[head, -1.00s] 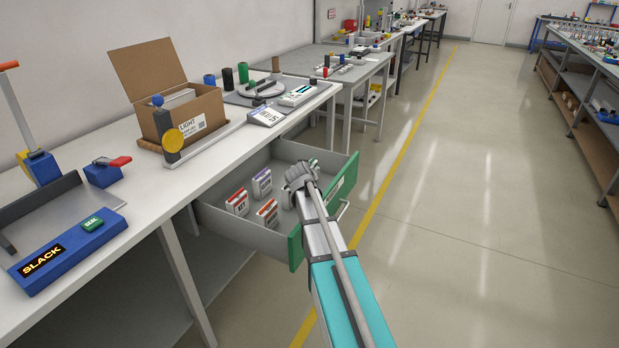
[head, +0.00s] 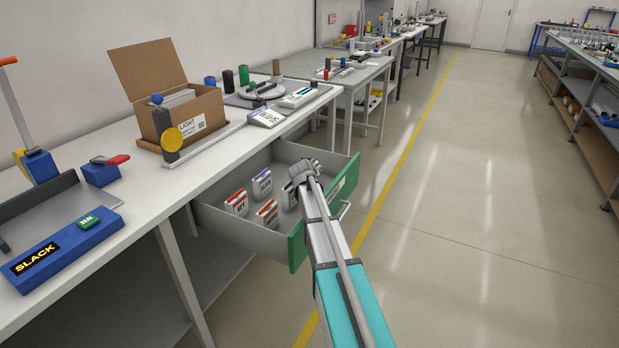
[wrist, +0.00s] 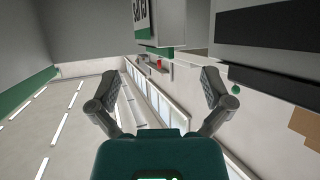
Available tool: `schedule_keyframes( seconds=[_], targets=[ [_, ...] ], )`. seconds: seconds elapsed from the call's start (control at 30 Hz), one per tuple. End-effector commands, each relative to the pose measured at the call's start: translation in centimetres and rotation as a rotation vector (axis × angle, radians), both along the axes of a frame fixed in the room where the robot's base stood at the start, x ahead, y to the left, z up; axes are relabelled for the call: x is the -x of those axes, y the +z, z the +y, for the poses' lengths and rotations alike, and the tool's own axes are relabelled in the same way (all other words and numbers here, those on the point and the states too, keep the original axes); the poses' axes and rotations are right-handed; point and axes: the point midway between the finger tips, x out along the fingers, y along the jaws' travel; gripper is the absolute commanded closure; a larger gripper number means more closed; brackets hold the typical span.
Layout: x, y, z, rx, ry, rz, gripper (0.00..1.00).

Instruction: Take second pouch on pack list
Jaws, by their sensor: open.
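An open grey drawer with a green front (head: 297,246) holds several small white pouches. A red-topped pouch (head: 237,202) stands at the left, a purple-topped one (head: 262,183) behind it, and another red-topped one (head: 267,213) nearer the front. One more pale pouch (head: 289,197) is partly hidden by my gripper (head: 302,170), which is over the drawer's right part. In the wrist view my gripper (wrist: 158,92) has its two fingers wide apart with nothing between them. A pale block with dark lettering and green parts (wrist: 158,24) shows beyond the fingers. No readable pack list shows.
The white bench above the drawer carries an open cardboard box (head: 195,108), a blue device reading SLACK (head: 65,250) and a small sloped panel (head: 267,117). The floor to the right is clear. The drawer walls surround the pouches.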

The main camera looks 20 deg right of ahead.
Motion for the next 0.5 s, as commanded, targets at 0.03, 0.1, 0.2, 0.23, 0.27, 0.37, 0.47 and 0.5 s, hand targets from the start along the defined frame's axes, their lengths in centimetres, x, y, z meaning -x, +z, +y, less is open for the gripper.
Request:
schedule_keyframes(
  seconds=[0.03,0.1,0.2,0.23,0.27,0.37,0.47,0.5],
  targets=[
    [-0.4,-0.3,-0.2,0.000,0.000,0.000,0.00],
    [-0.9,-0.7,-0.6,0.000,-0.001,0.000,0.00],
    [-1.8,-1.3,-1.2,0.000,-0.001,0.000,0.00],
    [-2.0,-1.5,-1.4,0.000,-0.001,0.000,0.00],
    [-2.3,-1.7,-1.6,0.000,-0.001,0.000,0.00],
    [-3.1,-2.1,-2.0,0.000,-0.001,0.000,0.00],
    [-3.6,-2.3,-2.3,0.000,-0.001,0.000,0.00],
    [-3.7,-2.3,-2.4,0.000,-0.001,0.000,0.00]
  ],
)
